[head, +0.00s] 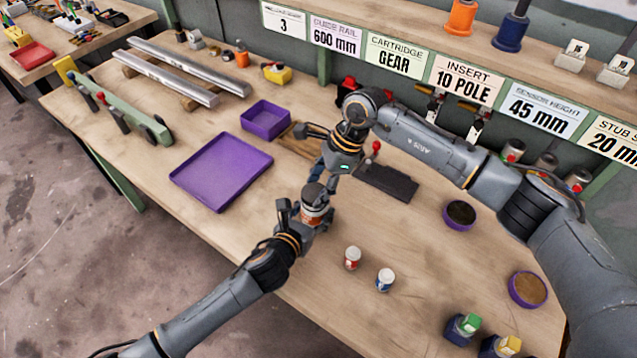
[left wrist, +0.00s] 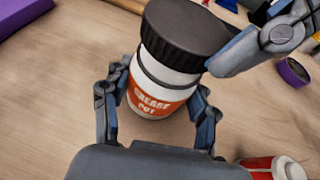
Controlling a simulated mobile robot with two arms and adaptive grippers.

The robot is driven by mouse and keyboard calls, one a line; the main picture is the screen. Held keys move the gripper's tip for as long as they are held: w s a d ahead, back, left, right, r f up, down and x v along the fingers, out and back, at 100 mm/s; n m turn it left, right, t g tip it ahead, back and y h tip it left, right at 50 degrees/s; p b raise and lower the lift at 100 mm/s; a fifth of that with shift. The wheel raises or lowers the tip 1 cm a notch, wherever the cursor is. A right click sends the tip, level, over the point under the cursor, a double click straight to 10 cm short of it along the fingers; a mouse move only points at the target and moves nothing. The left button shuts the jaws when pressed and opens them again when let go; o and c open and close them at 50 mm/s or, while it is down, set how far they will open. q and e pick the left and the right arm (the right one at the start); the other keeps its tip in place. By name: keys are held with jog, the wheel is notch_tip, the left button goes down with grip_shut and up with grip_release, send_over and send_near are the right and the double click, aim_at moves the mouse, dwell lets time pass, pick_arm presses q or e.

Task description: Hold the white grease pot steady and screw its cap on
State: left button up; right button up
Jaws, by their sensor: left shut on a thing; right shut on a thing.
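The grease pot (head: 311,215) is a white jar with an orange label, upright on the bench; it also shows in the left wrist view (left wrist: 158,98). My left gripper (head: 304,212) is shut around its body, one finger on each side (left wrist: 155,102). The black ribbed cap (head: 313,191) sits over the pot's mouth, seen larger in the left wrist view (left wrist: 185,35). My right gripper (head: 323,178) comes from above and behind and is shut on the cap. One of its fingers lies against the cap's right side in the left wrist view. Whether the threads engage is hidden.
Two small pots, red-labelled (head: 352,258) and blue-labelled (head: 385,280), stand right of the grease pot. A purple tray (head: 208,202) and purple bin (head: 246,135) lie left. A dark plate (head: 388,184) lies behind. Round purple dishes (head: 454,226) are at right. The front bench between is clear.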

jog(key=shift+f, duration=0.6)
dwell(0.4)
jog(key=m+t, duration=0.1)
jog(key=m, duration=0.3)
jog(key=shift+s+m+t, duration=0.2)
jog(key=shift+m+t, duration=0.1)
jog(key=shift+t, duration=0.1)
jog(key=m, duration=0.2)
jog(key=m+t+h, duration=0.1)
jog(key=m, duration=0.1)
jog(key=m+t, duration=0.1)
jog(key=shift+s+a+m, duration=0.2)
jog(key=shift+s+m, duration=0.1)
jog(key=shift+m, duration=0.1)
jog(key=m, duration=0.2)
jog(key=m+h, duration=0.1)
jog(key=m, duration=0.1)
jog(key=m+t+h, duration=0.1)
jog(key=m, duration=0.1)
jog(key=shift+s+a+m, duration=0.1)
jog(key=shift+a+m, duration=0.2)
jog(key=m+h, duration=0.1)
jog(key=m, duration=0.2)
jog(key=m+h, duration=0.1)
jog(key=m, duration=0.1)
jog(key=shift+a+m+h, duration=0.1)
jog(key=shift+m+h, duration=0.2)
jog(key=shift+m, duration=0.1)
jog(key=o, duration=0.7)
